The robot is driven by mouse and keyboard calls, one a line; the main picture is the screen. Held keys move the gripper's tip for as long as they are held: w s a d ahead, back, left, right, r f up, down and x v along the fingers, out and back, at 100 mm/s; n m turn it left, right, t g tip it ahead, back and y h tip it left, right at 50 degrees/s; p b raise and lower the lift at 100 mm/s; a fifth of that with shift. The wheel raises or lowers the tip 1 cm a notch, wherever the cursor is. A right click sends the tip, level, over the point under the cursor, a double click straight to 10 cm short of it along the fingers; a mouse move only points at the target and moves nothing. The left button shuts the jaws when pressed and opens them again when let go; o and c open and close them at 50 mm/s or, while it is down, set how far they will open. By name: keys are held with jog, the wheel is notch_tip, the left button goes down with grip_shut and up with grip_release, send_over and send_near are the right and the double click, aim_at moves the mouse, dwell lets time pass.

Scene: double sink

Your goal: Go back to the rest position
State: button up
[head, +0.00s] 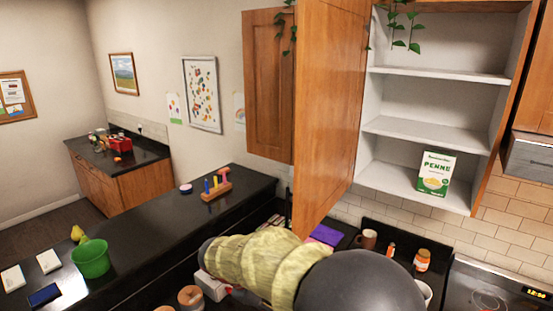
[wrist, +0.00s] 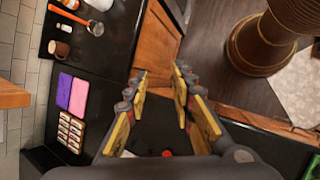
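My gripper (wrist: 160,84) shows in the wrist view with its two yellow-padded fingers apart, open and with nothing between them. Beyond the fingertips are a dark countertop and a brown cabinet front. In the head view my arm, with a yellowish sleeve and a dark rounded joint, crosses the lower middle, and the gripper itself cannot be made out there.
An open wooden cabinet door (head: 330,105) hangs above my arm. A penne box (head: 434,174) stands on the bottom shelf. A green bucket (head: 91,259) and a peg toy (head: 216,189) stand on the left counter. A purple item (wrist: 64,91) and mug (wrist: 58,49) lie below.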

jog(key=s+d+f+m+t+y+b, duration=0.2)
jog(key=s+d+f+m+b, duration=0.3)
jog(key=s+d+b, duration=0.4)
jog(key=s+d+f+m+t+y+b, duration=0.1)
jog(key=s+d+f+m+y+b, duration=0.3)
jog(key=s+d+m+b, duration=0.4)
jog(key=s+f+b, duration=0.1)
jog(key=s+b, duration=0.4)
jog(key=s, duration=0.2)
jog(key=shift+s+d+f+t+y, duration=0.2)
jog(key=shift+d+f+t+y, duration=0.1)
jog(key=shift+d+t, duration=0.1)
jog(key=shift+d, duration=0.1)
